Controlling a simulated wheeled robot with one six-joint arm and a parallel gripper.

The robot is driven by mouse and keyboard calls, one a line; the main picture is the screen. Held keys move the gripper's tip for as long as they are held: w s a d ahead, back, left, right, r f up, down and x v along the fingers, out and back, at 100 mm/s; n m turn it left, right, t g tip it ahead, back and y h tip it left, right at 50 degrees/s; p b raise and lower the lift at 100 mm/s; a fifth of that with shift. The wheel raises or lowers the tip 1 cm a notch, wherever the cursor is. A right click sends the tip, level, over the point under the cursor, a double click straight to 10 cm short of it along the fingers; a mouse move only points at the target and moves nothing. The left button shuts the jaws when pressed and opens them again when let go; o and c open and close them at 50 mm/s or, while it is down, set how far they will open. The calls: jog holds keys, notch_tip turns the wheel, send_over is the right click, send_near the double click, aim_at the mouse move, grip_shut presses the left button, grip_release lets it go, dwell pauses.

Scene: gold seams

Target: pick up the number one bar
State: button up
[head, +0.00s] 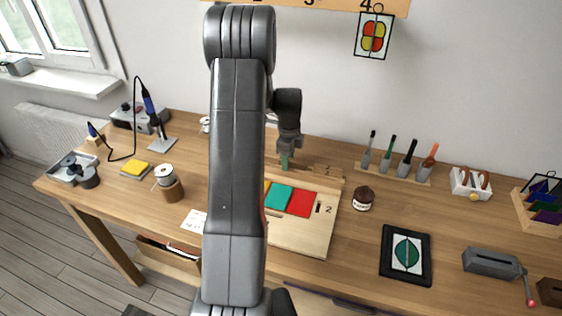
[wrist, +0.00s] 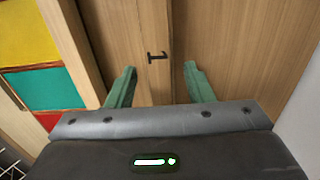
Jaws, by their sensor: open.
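A wooden surface with a dark number 1 mark (wrist: 157,57), which appears to be the number one bar, shows in the wrist view beyond and between the fingertips. A seam runs just right of the mark; I cannot tell the bar's exact edges. My gripper (wrist: 160,84) is open with green fingers on either side of the mark and nothing held. Whether the fingers touch the wood is unclear. In the head view my gripper (head: 285,160) points down behind the wooden board, and my arm hides much of that area; the bar cannot be made out there.
The wooden board (head: 300,236) holds yellow, teal and red panes, which also show left in the wrist view (wrist: 50,88). A dark jar (head: 363,198) stands right of the board. A tool rack (head: 395,173) stands behind it. A black framed pad (head: 405,254) lies front right.

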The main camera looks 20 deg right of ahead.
jog(key=shift+f, duration=0.1)
grip_shut()
dwell(0.4)
